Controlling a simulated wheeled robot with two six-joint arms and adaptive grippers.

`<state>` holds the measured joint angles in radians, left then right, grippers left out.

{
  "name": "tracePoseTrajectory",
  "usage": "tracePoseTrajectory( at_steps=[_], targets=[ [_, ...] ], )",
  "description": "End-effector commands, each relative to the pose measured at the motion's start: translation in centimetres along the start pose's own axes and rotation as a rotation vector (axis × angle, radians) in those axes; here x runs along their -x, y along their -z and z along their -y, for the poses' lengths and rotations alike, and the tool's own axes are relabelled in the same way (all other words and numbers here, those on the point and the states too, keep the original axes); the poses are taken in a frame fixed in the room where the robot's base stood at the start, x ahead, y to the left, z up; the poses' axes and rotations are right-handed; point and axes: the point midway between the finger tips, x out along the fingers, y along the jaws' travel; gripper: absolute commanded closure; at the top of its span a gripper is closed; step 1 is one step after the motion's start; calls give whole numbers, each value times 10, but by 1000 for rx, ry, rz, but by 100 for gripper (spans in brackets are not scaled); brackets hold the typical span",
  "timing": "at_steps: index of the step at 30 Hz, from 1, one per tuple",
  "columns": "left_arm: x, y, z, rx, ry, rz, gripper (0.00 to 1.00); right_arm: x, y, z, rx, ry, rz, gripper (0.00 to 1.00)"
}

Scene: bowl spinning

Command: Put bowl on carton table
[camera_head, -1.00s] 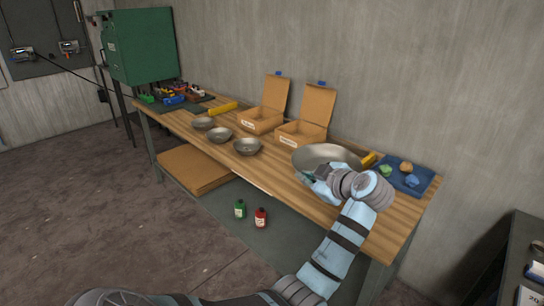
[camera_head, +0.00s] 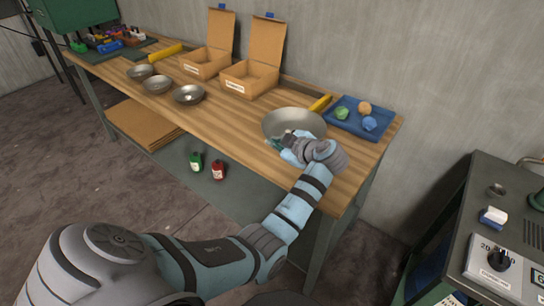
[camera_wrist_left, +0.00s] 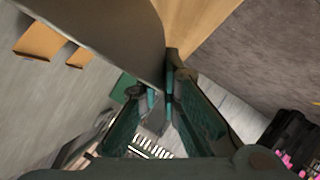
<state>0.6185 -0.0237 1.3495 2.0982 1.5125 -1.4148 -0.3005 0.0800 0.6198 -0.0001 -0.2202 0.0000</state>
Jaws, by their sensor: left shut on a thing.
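A large grey metal bowl (camera_head: 293,122) is at the right part of the wooden table (camera_head: 225,125), just left of a blue tray. My left gripper (camera_head: 280,144) is at the bowl's near side, shut on its rim. In the left wrist view the bowl (camera_wrist_left: 95,35) fills the upper left as a smooth grey-brown surface, and the gripper's fingers (camera_wrist_left: 162,95) close together at its edge. I cannot tell whether the bowl touches the tabletop. My right gripper is not in view.
Two open cartons (camera_head: 206,63) (camera_head: 249,77) stand along the table's back. Several small bowls (camera_head: 189,95) sit to the left. The blue tray (camera_head: 355,121) with coloured lumps and a yellow bar (camera_head: 320,103) lie close by. A grey control cabinet (camera_head: 490,225) stands at right.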

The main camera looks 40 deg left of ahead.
Motion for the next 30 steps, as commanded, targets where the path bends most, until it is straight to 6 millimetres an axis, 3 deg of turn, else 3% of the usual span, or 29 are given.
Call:
tracePoseTrajectory(
  at_steps=[11,19,23,30],
  targets=[
    [-29,-47,33,0,-3,1,100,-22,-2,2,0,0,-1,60],
    [-29,-48,33,2,-4,1,100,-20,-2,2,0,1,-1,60],
    [-29,-48,33,0,-3,2,76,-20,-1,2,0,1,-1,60],
    [-28,-48,33,1,-3,2,75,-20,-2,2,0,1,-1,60]
  ],
)
